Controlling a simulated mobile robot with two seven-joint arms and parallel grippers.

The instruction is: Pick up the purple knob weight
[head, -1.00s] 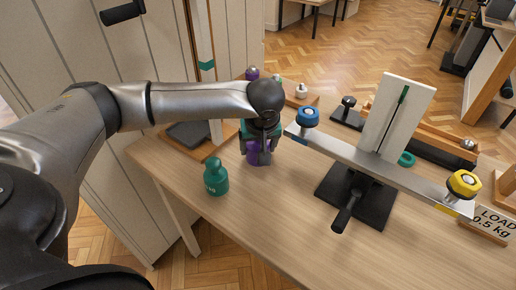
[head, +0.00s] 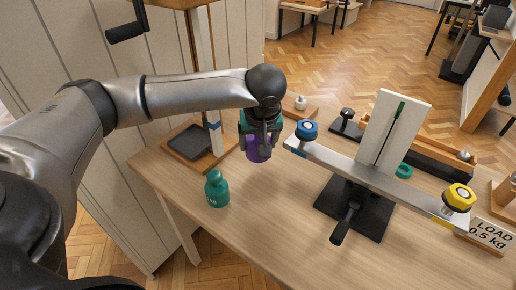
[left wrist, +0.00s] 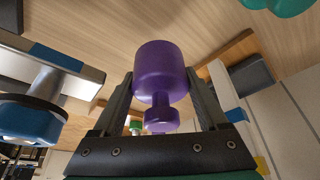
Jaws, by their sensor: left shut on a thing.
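The purple knob weight (head: 257,152) hangs in my left gripper (head: 260,142), which points down over the table. In the left wrist view the purple knob weight (left wrist: 160,72) shows its wide body and narrower knob. The left gripper's fingers (left wrist: 158,95) stand on both sides of its neck, shut on it. Its base looks clear of the tabletop, though the height is hard to judge. My right gripper is not in view.
A teal weight (head: 216,189) stands on the table (head: 270,220) nearby. The balance beam (head: 380,180), with a blue knob (head: 307,130) and a yellow knob (head: 459,196), is close at right. A wooden stand with a dark pad (head: 190,142) is behind left.

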